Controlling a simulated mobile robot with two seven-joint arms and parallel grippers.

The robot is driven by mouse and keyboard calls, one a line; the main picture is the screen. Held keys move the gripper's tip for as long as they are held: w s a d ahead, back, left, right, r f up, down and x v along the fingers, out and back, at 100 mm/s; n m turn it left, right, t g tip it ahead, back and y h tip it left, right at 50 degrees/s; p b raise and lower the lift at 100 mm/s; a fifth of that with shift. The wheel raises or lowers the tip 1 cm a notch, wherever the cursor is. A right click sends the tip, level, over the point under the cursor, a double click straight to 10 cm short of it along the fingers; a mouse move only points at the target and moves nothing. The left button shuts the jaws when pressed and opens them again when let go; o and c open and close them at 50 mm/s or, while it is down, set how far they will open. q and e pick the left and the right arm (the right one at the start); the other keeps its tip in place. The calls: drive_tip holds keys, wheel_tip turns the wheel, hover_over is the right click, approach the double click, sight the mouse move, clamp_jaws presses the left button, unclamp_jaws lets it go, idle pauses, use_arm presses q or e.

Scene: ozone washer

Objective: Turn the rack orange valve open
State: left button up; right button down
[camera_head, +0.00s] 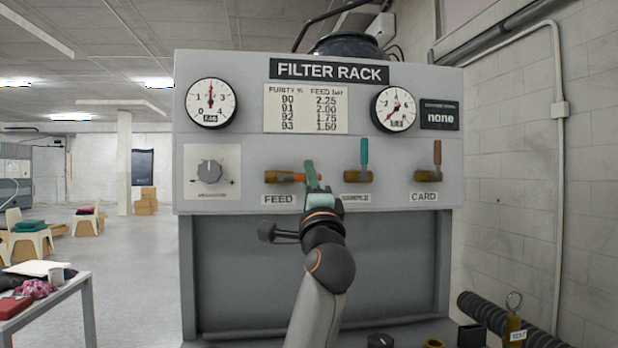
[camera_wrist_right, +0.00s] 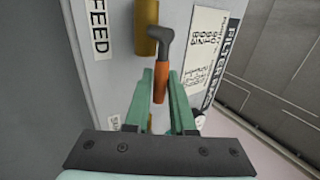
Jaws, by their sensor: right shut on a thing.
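The filter rack (camera_head: 230,155) is a grey panel with three valves in a row. The FEED valve (camera_head: 275,177) at the left has a brass body and an orange handle (camera_head: 297,177) lying sideways to the right. In the right wrist view the orange handle (camera_wrist_right: 160,86) sits between the green fingers. My right gripper (camera_head: 314,176) is shut on this handle, with its fingers covering the handle's end in the head view. The middle valve has an upright green handle (camera_head: 364,152). The CARD valve has an upright orange-brown handle (camera_head: 437,152). My left gripper is out of view.
Above are a left gauge (camera_head: 211,103) with its needle straight up and a right gauge (camera_head: 393,109) with its needle at lower left. A grey knob (camera_head: 209,171) is left of the FEED valve. A black corrugated hose (camera_head: 500,318) lies at lower right.

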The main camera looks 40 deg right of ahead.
drive_tip(key=c, duration=0.8)
unclamp_jaws()
drive_tip(key=shift+o, duration=0.2)
use_arm(q)
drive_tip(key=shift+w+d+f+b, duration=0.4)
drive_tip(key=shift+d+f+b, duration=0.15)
drive_tip(key=shift+b, duration=0.65)
use_arm(e)
drive_tip(key=v, duration=1.2)
drive_tip(key=shift+s, duration=0.2)
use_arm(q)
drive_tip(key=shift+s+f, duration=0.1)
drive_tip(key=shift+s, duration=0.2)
use_arm(e)
drive_tip(key=shift+a+f, duration=0.1)
drive_tip(key=shift+f, duration=0.05)
